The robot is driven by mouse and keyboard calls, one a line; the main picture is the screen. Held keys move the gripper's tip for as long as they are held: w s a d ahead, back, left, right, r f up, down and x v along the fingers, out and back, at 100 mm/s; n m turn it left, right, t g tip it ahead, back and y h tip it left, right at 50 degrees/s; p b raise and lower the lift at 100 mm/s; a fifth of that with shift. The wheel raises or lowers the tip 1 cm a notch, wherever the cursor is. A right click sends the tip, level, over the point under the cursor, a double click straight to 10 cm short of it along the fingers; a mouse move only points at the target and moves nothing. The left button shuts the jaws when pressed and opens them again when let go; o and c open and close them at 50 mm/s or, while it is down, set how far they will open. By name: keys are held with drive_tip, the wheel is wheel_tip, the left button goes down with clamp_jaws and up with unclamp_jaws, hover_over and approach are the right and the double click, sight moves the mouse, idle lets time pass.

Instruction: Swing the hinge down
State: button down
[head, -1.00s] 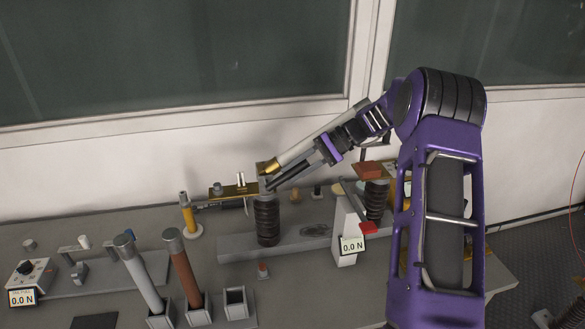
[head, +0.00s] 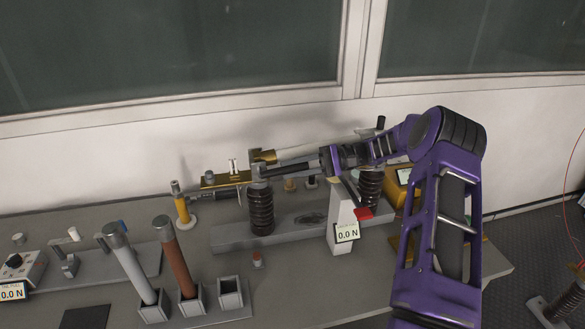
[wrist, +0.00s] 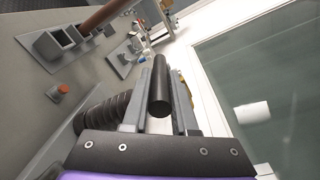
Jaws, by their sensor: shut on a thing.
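The pale hinged tube (head: 300,152) with a brass left end (head: 264,157) lies nearly level in the head view. It spans from the top of the left ribbed insulator (head: 261,210) towards the right ribbed insulator (head: 370,188). My gripper (head: 268,171) points left, in front of the tube, with its tips by the left insulator's top. In the wrist view my gripper (wrist: 160,78) is shut on a dark rod (wrist: 160,85), whose round end faces the camera. My gripper and forearm hide part of the tube's right side. I cannot tell whether its right end is seated.
A white force post reading 0.0 N (head: 342,220) stands in front of the right insulator. A yellow-handled tool (head: 182,207) stands left. A grey-capped white rod (head: 132,268) and a brown rod (head: 178,262) lean in holders beside an empty holder (head: 230,293).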

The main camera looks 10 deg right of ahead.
drive_tip(key=shift+f+y+b, duration=0.3)
drive_tip(key=shift+f+y, duration=0.15)
drive_tip(key=shift+y, duration=0.15)
idle(0.3)
drive_tip(key=c, duration=0.7)
unclamp_jaws()
drive_tip(key=shift+d, duration=0.1)
drive_tip(key=d, duration=1.2)
drive_tip(key=shift+f, duration=0.1)
drive_tip(key=shift+a, duration=0.15)
